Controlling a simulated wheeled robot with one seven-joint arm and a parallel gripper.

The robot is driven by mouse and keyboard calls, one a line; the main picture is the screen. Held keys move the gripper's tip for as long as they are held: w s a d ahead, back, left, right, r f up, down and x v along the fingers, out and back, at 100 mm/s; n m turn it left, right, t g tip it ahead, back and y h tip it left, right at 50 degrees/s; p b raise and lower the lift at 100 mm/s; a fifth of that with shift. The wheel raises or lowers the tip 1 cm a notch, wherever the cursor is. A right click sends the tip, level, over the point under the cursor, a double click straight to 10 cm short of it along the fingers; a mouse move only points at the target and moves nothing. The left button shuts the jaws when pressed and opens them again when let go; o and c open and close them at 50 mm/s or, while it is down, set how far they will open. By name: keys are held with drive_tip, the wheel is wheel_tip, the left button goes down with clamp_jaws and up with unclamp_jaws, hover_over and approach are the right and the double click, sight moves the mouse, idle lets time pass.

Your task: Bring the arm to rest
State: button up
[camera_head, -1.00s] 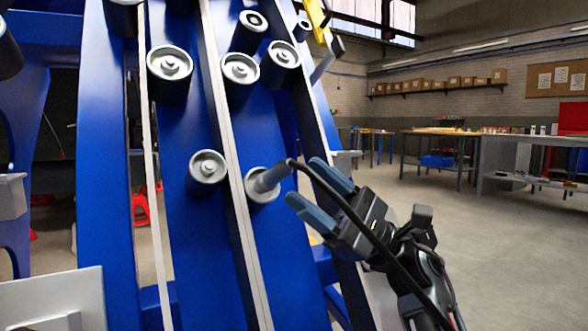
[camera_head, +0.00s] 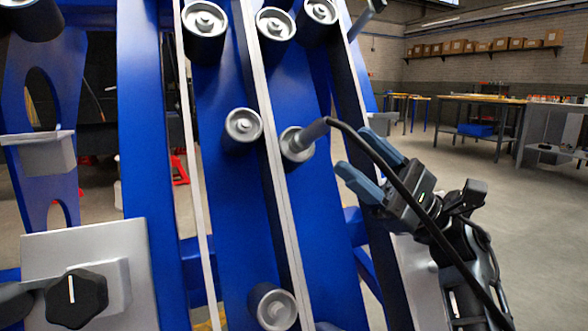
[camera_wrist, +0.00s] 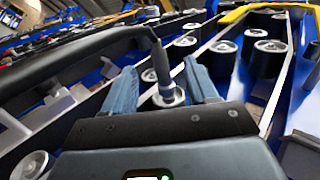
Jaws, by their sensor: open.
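My gripper (camera_head: 362,160) is open at the right side of the blue chassis in the head view, its two blue-grey fingers apart. A grey cylindrical tip on a black cable or hose (camera_head: 345,128) stands at a silver roller end (camera_head: 297,143), left of the fingers. In the wrist view the grey tip (camera_wrist: 161,62) shows between the open fingers (camera_wrist: 162,88), over the roller end. It is apart from both fingers in the head view. Whether the tip is seated in the roller end I cannot tell.
The blue chassis (camera_head: 225,190) with several grey rollers, such as one at the upper left (camera_head: 205,20), fills the middle. A black knob (camera_head: 76,298) on a grey plate is at lower left. Workbenches (camera_head: 480,100) stand behind. The floor at right is clear.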

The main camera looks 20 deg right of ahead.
drive_tip(key=s+a+f+n+t+h, duration=0.2)
drive_tip(key=s+f+n+t+h, duration=0.55)
drive_tip(key=n, duration=0.95)
drive_tip(key=s+a+f+n+t+h, duration=0.2)
drive_tip(key=s+f+n+t+h, duration=0.3)
drive_tip(key=s+f+n+h, duration=0.85)
drive_tip(key=s+a+f+m+g+h, duration=0.1)
drive_tip(key=s+f+m+g, duration=0.35)
drive_tip(key=s+m, duration=0.35)
drive_tip(key=s+f+m+g+h, duration=0.1)
drive_tip(key=s+f+m+g, duration=0.4)
drive_tip(key=s+m, duration=0.4)
wheel_tip(320, 180, up, 36)
drive_tip(key=p, duration=3.4)
drive_tip(key=shift+w+a+f+g+p, duration=0.2)
drive_tip(key=shift+g+p, duration=0.1)
drive_tip(key=shift+g, duration=0.1)
